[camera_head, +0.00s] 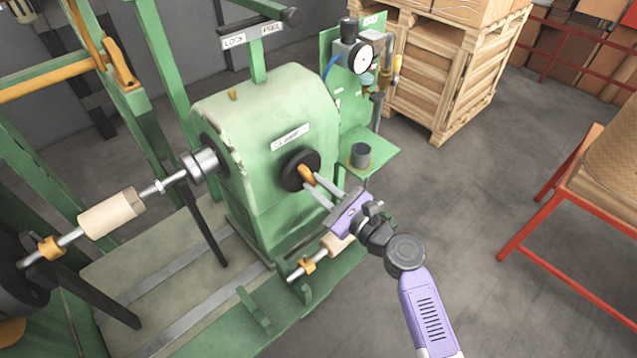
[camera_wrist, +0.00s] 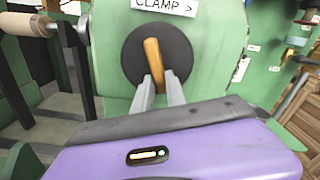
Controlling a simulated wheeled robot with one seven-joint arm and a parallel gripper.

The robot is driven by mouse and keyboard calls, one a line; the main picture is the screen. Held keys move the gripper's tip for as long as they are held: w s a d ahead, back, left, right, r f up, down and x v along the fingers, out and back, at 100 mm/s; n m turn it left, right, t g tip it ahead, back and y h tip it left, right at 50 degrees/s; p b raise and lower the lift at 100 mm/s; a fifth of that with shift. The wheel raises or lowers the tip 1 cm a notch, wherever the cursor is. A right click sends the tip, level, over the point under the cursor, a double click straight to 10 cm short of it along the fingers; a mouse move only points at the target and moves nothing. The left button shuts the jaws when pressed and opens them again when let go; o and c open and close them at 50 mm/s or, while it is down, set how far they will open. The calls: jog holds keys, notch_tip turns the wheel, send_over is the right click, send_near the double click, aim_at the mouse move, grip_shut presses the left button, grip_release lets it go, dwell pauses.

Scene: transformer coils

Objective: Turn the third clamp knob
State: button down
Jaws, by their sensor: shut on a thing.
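The clamp knob is a black round disc (camera_head: 291,171) with an orange grip bar (camera_head: 306,174) across it, on the green machine housing under a white CLAMP label (camera_head: 290,138). My purple gripper (camera_head: 317,187) reaches it from the lower right, its two grey fingers at the bar. In the wrist view the black disc (camera_wrist: 133,63) fills the upper middle. The orange bar (camera_wrist: 154,60) stands nearly upright, tilted slightly, with its lower end between the fingertips (camera_wrist: 157,88). My gripper is shut on the bar. Only one clamp knob shows; I cannot tell its number.
A green panel with a dial gauge (camera_head: 362,57) and a shelf with a grey cup (camera_head: 360,155) stand right of the housing. A shaft with a pale roll (camera_head: 110,213) is at left. A wooden crate (camera_head: 440,75) stands behind. Floor at right is free before a red-framed table (camera_head: 560,258).

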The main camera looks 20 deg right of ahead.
jog(key=shift+f, duration=0.15)
dwell(0.3)
jog(key=c, duration=1.4)
grip_release()
jog(key=shift+o, duration=0.2)
jog(key=b+v, duration=0.1)
jog(key=v, duration=0.7)
jog(key=shift+b, duration=0.3)
jog(key=shift+w, duration=0.1)
